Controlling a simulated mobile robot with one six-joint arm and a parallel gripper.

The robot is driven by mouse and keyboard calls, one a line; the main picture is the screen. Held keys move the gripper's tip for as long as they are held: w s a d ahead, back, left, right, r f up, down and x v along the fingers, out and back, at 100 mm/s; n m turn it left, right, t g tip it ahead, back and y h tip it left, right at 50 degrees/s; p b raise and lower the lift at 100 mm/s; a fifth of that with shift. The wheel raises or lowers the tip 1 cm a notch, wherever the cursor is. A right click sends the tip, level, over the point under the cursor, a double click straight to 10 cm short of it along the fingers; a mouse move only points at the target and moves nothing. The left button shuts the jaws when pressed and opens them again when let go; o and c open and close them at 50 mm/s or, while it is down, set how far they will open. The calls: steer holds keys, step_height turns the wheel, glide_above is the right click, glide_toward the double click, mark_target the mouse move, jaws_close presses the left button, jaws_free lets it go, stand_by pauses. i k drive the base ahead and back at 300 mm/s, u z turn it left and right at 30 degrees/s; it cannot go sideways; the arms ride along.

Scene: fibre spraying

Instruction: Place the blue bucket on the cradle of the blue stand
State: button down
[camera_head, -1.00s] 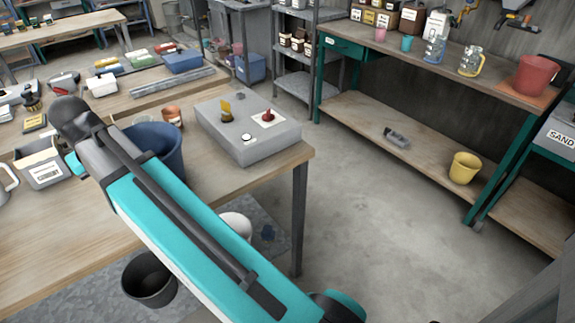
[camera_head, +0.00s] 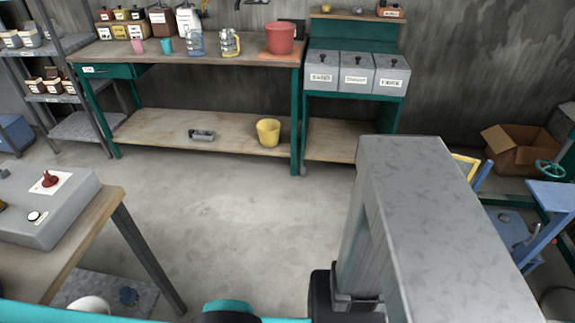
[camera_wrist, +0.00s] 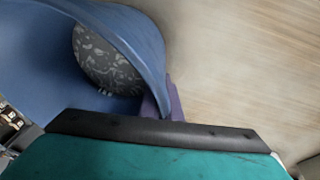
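The blue bucket (camera_wrist: 30,60) fills the upper left of the wrist view, very close to the camera. Its curved rim and a speckled grey patch inside it show. My gripper (camera_wrist: 160,130) shows as a teal and black edge low in that view, right against the bucket's image. Its fingertips cannot be made out, so its grip is unclear. The bucket and gripper are outside the head view now. Blue framework with a flat blue top (camera_head: 552,194) stands at the right edge of the head view, partly cut off; I cannot make out a cradle on it.
A grey box (camera_head: 45,205) sits on the wooden table at left. A workbench (camera_head: 215,52) with a red bucket (camera_head: 280,38) stands behind, with a yellow bucket (camera_head: 268,132) on its lower shelf. A cardboard box (camera_head: 525,150) lies at right. The middle floor is clear.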

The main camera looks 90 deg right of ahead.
mark_target(501, 232)
steer(key=z, duration=0.1)
steer(key=k, duration=2.1)
